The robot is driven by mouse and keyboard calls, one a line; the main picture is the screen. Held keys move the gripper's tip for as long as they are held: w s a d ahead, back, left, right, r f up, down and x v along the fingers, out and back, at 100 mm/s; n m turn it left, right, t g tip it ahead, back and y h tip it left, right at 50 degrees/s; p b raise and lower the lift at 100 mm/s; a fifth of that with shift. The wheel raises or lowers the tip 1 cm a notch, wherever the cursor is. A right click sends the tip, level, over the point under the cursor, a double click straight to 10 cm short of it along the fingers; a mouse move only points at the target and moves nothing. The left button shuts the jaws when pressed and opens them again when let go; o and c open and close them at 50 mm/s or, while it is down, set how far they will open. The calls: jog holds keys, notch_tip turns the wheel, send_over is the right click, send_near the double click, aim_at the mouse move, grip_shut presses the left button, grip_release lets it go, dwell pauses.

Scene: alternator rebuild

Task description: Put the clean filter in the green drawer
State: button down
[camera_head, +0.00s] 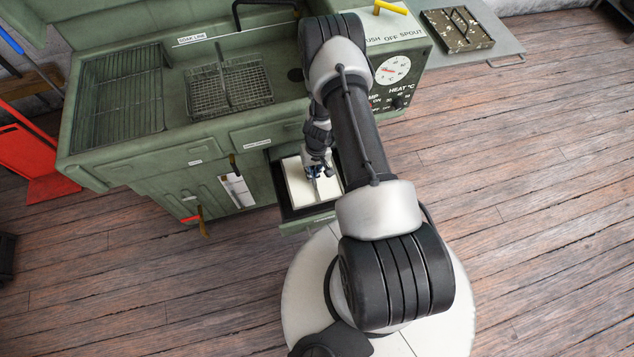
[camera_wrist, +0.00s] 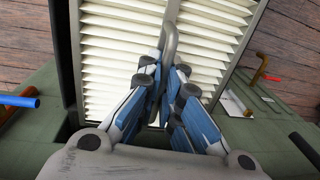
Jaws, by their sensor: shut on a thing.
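The clean filter (camera_head: 302,184) is a white pleated panel with a grey loop handle; its pleats fill much of the wrist view (camera_wrist: 105,60). My gripper (camera_head: 317,172) is shut on the filter's handle (camera_wrist: 170,42), with its blue-padded fingers on both sides of it in the wrist view (camera_wrist: 168,95). The green drawer (camera_head: 308,221) is pulled out from the green bench. In the head view, the filter lies flat within the drawer's outline, with dark interior showing around it. Whether it rests on the drawer's bottom I cannot tell. My arm hides the drawer's right side.
A dark, speckled filter with a handle (camera_head: 457,30) lies on a grey side shelf (camera_head: 508,62). The green bench (camera_head: 120,163) holds a wire basket (camera_head: 229,86) and a rack (camera_head: 120,92). A white card or pad (camera_head: 237,190) hangs on its front. Wooden floor lies clear at right.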

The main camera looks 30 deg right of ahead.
notch_tip(320, 180, down, 7)
jog(key=shift+w+r+b, duration=0.1)
jog(key=shift+r+b, duration=0.1)
jog(key=shift+b, duration=0.75)
jog(key=shift+r, duration=0.1)
jog(key=c, duration=2.2)
grip_release()
jog(key=shift+c, duration=0.2)
jog(key=o, duration=0.5)
jog(key=shift+c, duration=0.2)
